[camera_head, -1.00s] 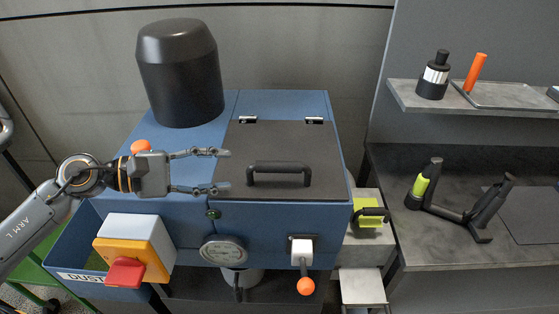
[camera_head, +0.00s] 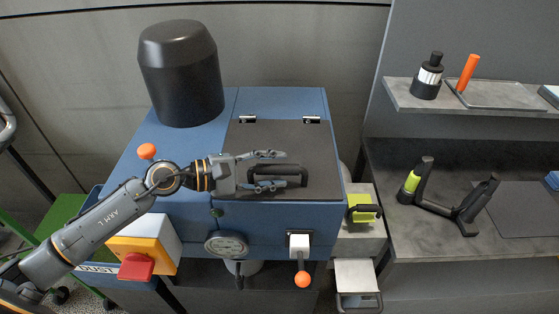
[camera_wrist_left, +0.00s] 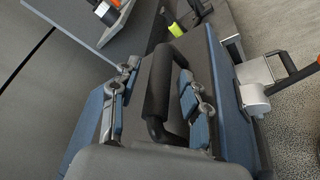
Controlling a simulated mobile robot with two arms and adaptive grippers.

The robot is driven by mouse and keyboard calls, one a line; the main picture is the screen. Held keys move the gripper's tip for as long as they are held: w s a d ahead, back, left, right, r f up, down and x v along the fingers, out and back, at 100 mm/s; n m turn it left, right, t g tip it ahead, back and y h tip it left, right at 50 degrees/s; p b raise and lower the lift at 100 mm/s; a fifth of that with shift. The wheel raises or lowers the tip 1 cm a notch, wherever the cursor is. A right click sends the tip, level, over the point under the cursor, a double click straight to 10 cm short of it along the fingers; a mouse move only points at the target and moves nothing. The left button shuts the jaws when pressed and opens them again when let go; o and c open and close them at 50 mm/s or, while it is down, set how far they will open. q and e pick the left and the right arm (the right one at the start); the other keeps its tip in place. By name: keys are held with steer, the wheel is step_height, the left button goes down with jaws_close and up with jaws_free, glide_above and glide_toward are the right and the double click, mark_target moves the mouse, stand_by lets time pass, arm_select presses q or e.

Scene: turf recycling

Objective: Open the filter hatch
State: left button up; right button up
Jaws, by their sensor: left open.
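The filter hatch (camera_head: 262,137) is a dark grey lid on top of the blue machine. It lies closed, with two hinges at its back edge. Its black bar handle (camera_head: 291,169) stands near the front; the handle also shows in the left wrist view (camera_wrist_left: 157,90). My left gripper (camera_head: 280,170) is open at the left part of the handle. In the left wrist view its two fingers (camera_wrist_left: 155,100) lie on either side of the handle bar, apart from it as far as I can see. My right gripper is not in view.
A black cylinder (camera_head: 182,75) stands on the machine's back left. An orange-knobbed lever (camera_head: 302,265), a gauge (camera_head: 227,245) and a red switch (camera_head: 136,267) are on the front. A grey bench (camera_head: 400,235) with a black-and-green tool stands right.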

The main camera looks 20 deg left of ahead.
arm_select(q)
steer(key=shift+w+d, duration=0.4)
steer(key=shift+d, duration=0.2)
steer(key=shift+d+f, duration=0.1)
steer(key=shift+f, duration=0.05)
steer(key=shift+c, duration=0.7)
jaws_close()
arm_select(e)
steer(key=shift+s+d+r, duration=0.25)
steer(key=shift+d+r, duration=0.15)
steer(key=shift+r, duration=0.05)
